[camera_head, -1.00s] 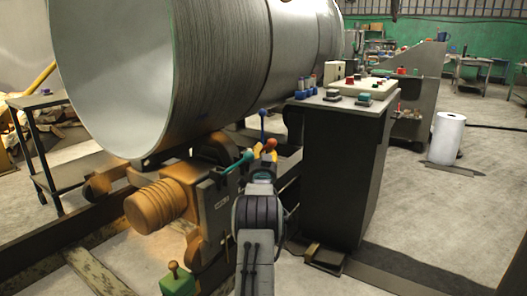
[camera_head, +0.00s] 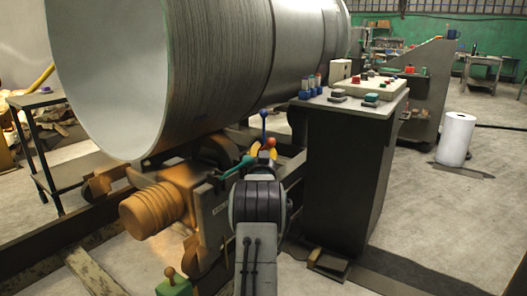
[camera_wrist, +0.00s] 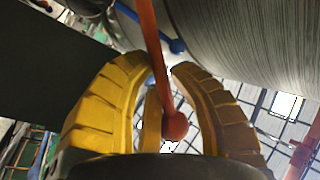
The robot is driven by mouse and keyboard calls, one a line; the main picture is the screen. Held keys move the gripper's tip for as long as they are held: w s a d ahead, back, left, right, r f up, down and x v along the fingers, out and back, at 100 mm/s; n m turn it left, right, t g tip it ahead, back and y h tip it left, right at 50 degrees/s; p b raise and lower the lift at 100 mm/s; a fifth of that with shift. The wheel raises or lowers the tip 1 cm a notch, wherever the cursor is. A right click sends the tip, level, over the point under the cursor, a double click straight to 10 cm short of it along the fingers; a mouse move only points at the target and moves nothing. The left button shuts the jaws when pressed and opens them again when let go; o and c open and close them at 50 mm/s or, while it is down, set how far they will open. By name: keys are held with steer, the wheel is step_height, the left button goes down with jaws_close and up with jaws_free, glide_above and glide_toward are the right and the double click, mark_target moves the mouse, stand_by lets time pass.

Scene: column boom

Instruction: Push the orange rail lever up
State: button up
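The orange rail lever shows in the wrist view as a slim rod ending in a ball (camera_wrist: 176,126). The rod comes down from the top edge, across the gap between the fingertips. In the head view, only a little of my gripper (camera_head: 264,153) shows beyond my arm, and the lever is mostly hidden there.
A blue-knobbed lever (camera_head: 263,113) stands just behind my gripper, and a teal lever (camera_head: 238,168) is to its left. A large metal drum (camera_head: 215,70) hangs over the left side. A dark control cabinet (camera_head: 345,175) stands close on the right. An orange motor (camera_head: 165,205) is at left.

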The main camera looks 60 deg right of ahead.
steer(key=o, duration=0.5)
steer(key=shift+w+a+r, duration=0.15)
steer(key=shift+s+a, duration=0.25)
steer(key=shift+s, duration=0.05)
steer(key=v, duration=1.1)
steer(key=shift+a+f, duration=0.1)
steer(key=shift+f, duration=0.2)
